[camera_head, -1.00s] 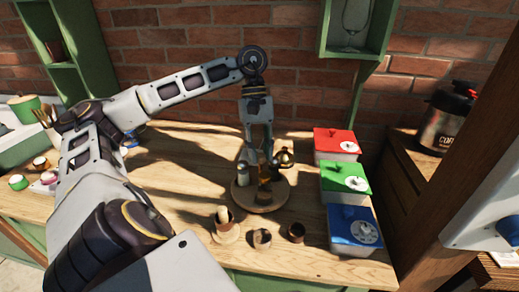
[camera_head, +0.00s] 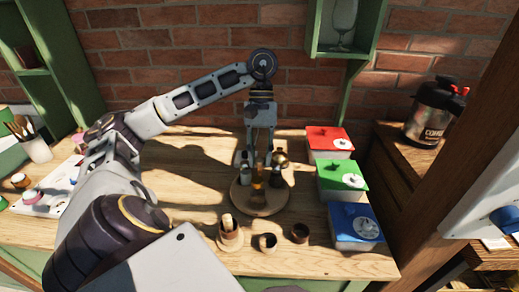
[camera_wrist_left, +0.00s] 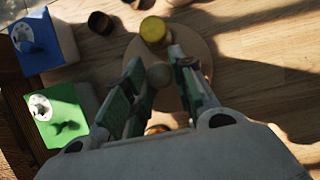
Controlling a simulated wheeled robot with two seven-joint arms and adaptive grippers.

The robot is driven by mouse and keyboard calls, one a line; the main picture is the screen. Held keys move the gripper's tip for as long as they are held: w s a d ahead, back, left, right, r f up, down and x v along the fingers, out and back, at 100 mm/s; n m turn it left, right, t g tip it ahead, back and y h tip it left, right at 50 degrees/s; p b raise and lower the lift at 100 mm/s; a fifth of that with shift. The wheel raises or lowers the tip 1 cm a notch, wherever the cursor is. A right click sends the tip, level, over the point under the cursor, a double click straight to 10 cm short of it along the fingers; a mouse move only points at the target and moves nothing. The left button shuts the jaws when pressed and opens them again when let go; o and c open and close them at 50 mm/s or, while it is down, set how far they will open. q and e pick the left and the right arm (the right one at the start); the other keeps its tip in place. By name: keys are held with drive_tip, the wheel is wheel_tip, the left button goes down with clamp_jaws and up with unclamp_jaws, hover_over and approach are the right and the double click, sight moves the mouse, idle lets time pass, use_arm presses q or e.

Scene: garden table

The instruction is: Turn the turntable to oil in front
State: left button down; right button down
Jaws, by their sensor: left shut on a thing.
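The round wooden turntable (camera_head: 243,203) stands on the table with several small bottles and jars on it. An amber bottle (camera_head: 258,180), likely the oil, is at its near side. A yellow-topped item (camera_wrist_left: 153,29) shows at the near side in the left wrist view. A pale bottle (camera_head: 245,174) is at the left, and a dark one (camera_head: 276,176) at the right. My left gripper (camera_head: 260,158) reaches down over the turntable. In the left wrist view its fingers (camera_wrist_left: 160,85) are shut on a greyish rounded thing near the middle, partly hidden. My right gripper is not in view.
Red (camera_head: 328,140), green (camera_head: 343,172) and blue (camera_head: 354,222) lidded boxes stand close at the right. A cup with contents (camera_head: 230,236) and small wooden cups (camera_head: 267,243) (camera_head: 299,233) stand in front. A green shelf (camera_head: 345,28) hangs above.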

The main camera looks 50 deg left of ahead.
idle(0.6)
use_arm(q)
drive_tip(key=c, duration=1.2)
unclamp_jaws()
drive_tip(key=shift+o, duration=0.2)
drive_tip(key=shift+v, duration=1.5)
drive_tip(key=shift+w+a, duration=0.1)
drive_tip(key=shift+w, duration=0.05)
drive_tip(key=shift+w+a, duration=0.25)
drive_tip(key=shift+w+a, duration=0.25)
drive_tip(key=w+a, duration=0.6)
drive_tip(key=w, duration=0.1)
drive_tip(key=shift+w+a, duration=0.3)
drive_tip(key=shift+a, duration=0.1)
idle(0.7)
